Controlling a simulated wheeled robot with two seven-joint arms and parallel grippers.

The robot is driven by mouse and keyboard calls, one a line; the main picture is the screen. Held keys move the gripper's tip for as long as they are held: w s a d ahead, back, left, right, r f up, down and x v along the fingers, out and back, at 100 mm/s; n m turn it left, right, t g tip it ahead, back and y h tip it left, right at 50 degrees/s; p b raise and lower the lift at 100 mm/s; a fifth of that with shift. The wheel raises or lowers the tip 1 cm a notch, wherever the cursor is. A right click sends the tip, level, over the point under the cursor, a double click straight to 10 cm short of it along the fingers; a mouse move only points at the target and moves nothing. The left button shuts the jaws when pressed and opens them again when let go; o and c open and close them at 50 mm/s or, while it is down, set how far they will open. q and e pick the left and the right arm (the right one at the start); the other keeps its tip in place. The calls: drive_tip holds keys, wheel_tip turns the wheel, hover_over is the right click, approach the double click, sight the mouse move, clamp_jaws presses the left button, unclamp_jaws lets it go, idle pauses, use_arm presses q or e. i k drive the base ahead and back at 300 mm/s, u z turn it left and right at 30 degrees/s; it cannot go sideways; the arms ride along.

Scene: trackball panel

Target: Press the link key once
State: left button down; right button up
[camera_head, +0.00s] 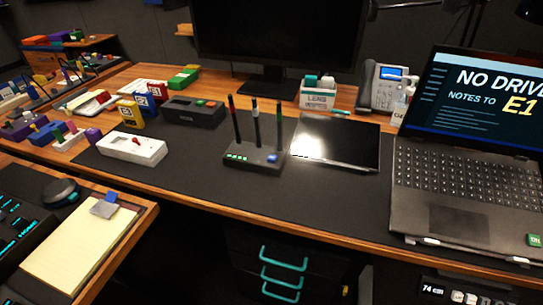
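A dark router-like box (254,155) with three upright antennas stands on the black desk mat (200,182) near the middle of the desk. Its front left carries a row of small green lights, and a blue key (272,158) sits at its front right. Any lettering on that key is too small to read, so I cannot confirm it is the link key. Nothing touches the box. Neither of my grippers shows in the view.
A dark tablet (337,142) lies right of the box, with an open laptop (463,185) farther right. A white box with a red lever (132,148) and a dark box with coloured buttons (194,112) stand left. The mat before the router is clear.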

sight(272, 158)
drive_tip(key=u, duration=1.35)
drive_tip(key=k, duration=1.1)
drive_tip(key=z, duration=1.9)
drive_tip(key=i, duration=0.5)
